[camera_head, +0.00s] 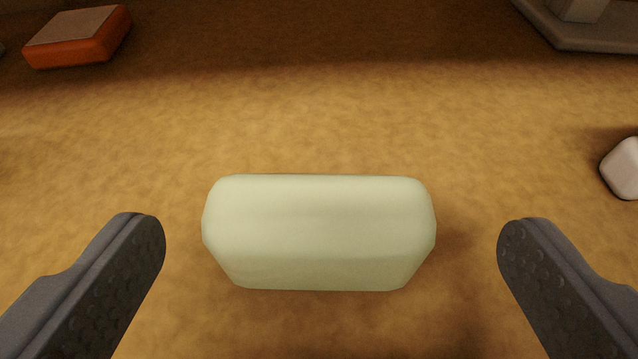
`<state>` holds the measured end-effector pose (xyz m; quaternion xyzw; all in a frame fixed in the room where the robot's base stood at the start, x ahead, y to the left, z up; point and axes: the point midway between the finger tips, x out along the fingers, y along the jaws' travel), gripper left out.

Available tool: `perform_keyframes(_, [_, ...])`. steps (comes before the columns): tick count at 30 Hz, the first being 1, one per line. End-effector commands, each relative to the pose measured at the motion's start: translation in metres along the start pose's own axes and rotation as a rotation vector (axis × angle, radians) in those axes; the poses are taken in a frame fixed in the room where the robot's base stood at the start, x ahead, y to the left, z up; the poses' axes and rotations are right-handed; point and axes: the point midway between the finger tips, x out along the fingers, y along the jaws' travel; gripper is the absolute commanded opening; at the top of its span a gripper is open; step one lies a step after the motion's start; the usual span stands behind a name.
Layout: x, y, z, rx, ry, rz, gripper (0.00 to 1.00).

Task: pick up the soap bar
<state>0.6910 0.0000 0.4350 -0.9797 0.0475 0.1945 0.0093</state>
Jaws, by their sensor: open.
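The soap bar (319,230) is a pale green block with bevelled edges. It lies lengthwise across the middle of the view on a tan, mottled surface. My gripper (332,232) is open, with one dark grey finger to the left of the soap bar and one to the right. Both fingertips are apart from its ends, with a gap showing on each side. The gap on the right looks somewhat wider than the one on the left.
An orange-red block with a greyish top (80,36) lies at the far left. A grey flat object (590,32) is at the far right corner. A white rounded object (622,170) sits at the right edge. The surface (320,120) just beyond the soap is clear.

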Motion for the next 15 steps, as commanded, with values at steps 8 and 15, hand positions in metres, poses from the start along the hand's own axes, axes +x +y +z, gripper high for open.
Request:
perform_keyframes(8, [0.026, -0.003, 0.004, 0.002, -0.001, 0.001, 0.94])
perform_keyframes(15, [0.049, -0.004, 0.004, 0.001, -0.003, 0.001, 0.94])
